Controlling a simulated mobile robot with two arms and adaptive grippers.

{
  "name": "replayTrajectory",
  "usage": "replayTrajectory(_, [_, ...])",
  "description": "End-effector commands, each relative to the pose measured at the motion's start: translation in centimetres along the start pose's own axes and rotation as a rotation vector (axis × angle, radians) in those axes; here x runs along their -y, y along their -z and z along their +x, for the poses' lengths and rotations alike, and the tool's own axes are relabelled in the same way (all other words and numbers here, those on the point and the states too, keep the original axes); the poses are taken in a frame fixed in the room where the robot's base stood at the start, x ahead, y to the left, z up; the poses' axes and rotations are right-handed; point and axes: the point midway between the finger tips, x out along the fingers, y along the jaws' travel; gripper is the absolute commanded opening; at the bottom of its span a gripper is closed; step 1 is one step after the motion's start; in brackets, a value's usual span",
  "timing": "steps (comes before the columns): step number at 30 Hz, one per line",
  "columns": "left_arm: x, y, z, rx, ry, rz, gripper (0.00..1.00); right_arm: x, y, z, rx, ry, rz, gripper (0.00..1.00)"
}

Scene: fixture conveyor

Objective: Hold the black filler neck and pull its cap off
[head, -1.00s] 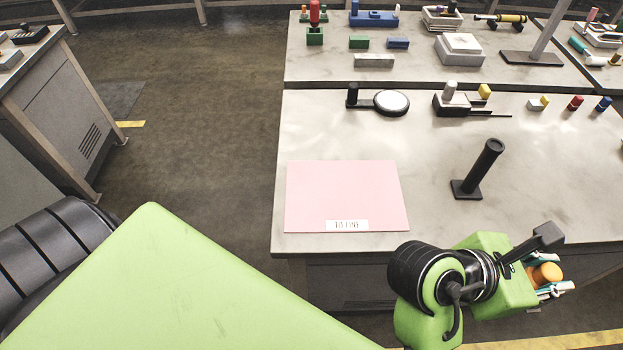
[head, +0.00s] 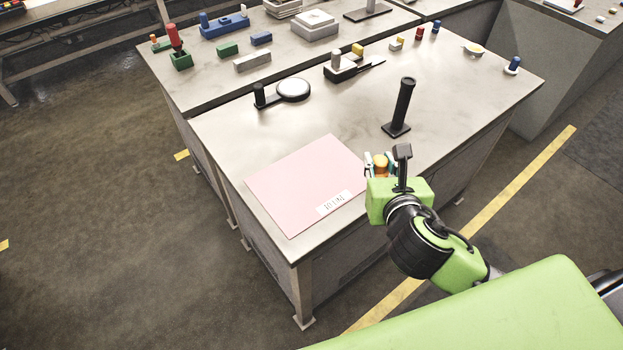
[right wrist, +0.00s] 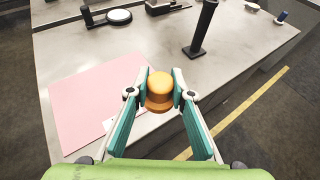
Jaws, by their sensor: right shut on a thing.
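The black filler neck (head: 404,102) stands upright on its flat base on the worktable, right of the pink mat. It shows in the right wrist view (right wrist: 204,27) with no cap on its top. My right gripper (head: 378,166) is shut on an orange cap (head: 380,160), seen in the right wrist view (right wrist: 160,86) between the two teal fingers. The gripper and cap are near the table's front edge, apart from the filler neck. My left gripper is not in view.
A pink mat (head: 300,182) with a white label lies at the table's front left corner. A black stand with a round white pad (head: 293,89) and a block with a grey knob (head: 338,66) stand behind. Small coloured pieces line the back.

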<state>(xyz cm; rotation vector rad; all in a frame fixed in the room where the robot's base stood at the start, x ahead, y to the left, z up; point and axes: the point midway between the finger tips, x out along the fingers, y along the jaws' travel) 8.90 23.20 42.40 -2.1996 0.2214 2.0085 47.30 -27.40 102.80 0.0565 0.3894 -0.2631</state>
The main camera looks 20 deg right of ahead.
Motion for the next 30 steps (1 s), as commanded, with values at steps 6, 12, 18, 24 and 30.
replayTrajectory(6, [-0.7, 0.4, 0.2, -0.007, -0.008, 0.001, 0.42, -0.4, 1.0, -0.6, -0.004, -0.185, -0.088, 0.0])
replayTrajectory(12, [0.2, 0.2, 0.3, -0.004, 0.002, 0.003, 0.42, -1.3, 1.8, -1.7, -0.003, -0.3, -0.128, 0.0])
replayTrajectory(18, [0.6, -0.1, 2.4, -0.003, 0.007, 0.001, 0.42, -2.3, 2.5, -0.6, 0.006, -0.327, -0.13, 0.0])
replayTrajectory(24, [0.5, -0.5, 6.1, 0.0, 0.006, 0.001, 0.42, -3.5, 2.8, 1.8, 0.009, -0.325, -0.129, 0.0])
replayTrajectory(30, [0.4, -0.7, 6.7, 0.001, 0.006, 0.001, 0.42, -5.2, 2.3, 4.4, 0.002, -0.325, -0.127, 0.0])
